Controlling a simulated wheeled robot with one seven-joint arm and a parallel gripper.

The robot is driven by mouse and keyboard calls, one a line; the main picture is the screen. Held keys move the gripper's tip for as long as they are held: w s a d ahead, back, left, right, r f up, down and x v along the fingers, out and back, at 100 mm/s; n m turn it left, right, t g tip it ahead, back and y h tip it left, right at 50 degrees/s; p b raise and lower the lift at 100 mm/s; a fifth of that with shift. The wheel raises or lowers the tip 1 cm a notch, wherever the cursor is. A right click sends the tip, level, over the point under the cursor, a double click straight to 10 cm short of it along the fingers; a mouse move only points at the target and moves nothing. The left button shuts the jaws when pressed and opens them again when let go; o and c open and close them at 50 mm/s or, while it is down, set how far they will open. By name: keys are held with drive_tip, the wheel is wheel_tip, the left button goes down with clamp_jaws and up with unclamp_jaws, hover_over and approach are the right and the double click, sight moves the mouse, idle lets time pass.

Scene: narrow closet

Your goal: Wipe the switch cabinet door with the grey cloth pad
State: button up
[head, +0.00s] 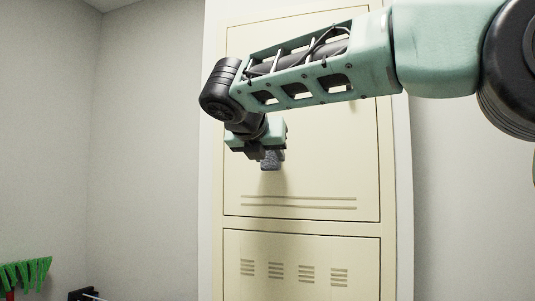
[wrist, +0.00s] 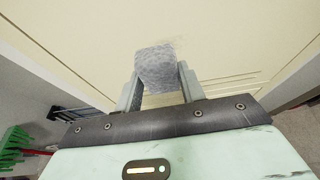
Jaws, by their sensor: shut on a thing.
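The switch cabinet door (head: 310,185) is a cream panel with slots near its lower edge; it also fills much of the wrist view (wrist: 230,35). My gripper (head: 262,155) is in front of the door, left of its middle. In the wrist view my gripper (wrist: 158,88) is shut on the grey cloth pad (wrist: 155,66), which sits between the two fingers. The pad (head: 272,160) is at the door's surface; I cannot tell if it touches. A faint brownish mark (wrist: 178,42) shows on the door beside the pad's far edge. My arm hides the door's upper part.
A lower cream panel (head: 305,250) with several vents is below the door. A green brush (head: 25,272) stands at the lower left, with a dark object (head: 82,294) near it. Grey walls (head: 150,150) flank the cabinet.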

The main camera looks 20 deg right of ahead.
sight(291, 160)
drive_tip(key=shift+w+d+p, duration=0.4)
drive_tip(key=shift+w+d, duration=0.15)
drive_tip(key=shift+w, duration=0.2)
drive_tip(key=shift+s, duration=0.1)
drive_tip(key=shift+s+d+b, duration=0.35)
drive_tip(key=shift+s+d, duration=0.25)
drive_tip(key=shift+d, duration=0.15)
drive_tip(key=shift+s+d+b, duration=0.3)
drive_tip(key=shift+s+d, duration=0.25)
drive_tip(key=shift+d, duration=0.2)
drive_tip(key=shift+d+r+p, duration=0.1)
drive_tip(key=shift+d+p, duration=0.05)
drive_tip(key=shift+p, duration=0.2)
drive_tip(key=shift+w+a+p, duration=1.3)
drive_tip(key=shift+a+p, duration=0.1)
drive_tip(key=shift+a, duration=0.15)
drive_tip(key=shift+s+a, duration=1)
drive_tip(key=shift+s, duration=0.3)
drive_tip(key=shift+s+a, duration=0.75)
drive_tip(key=shift+s, duration=0.3)
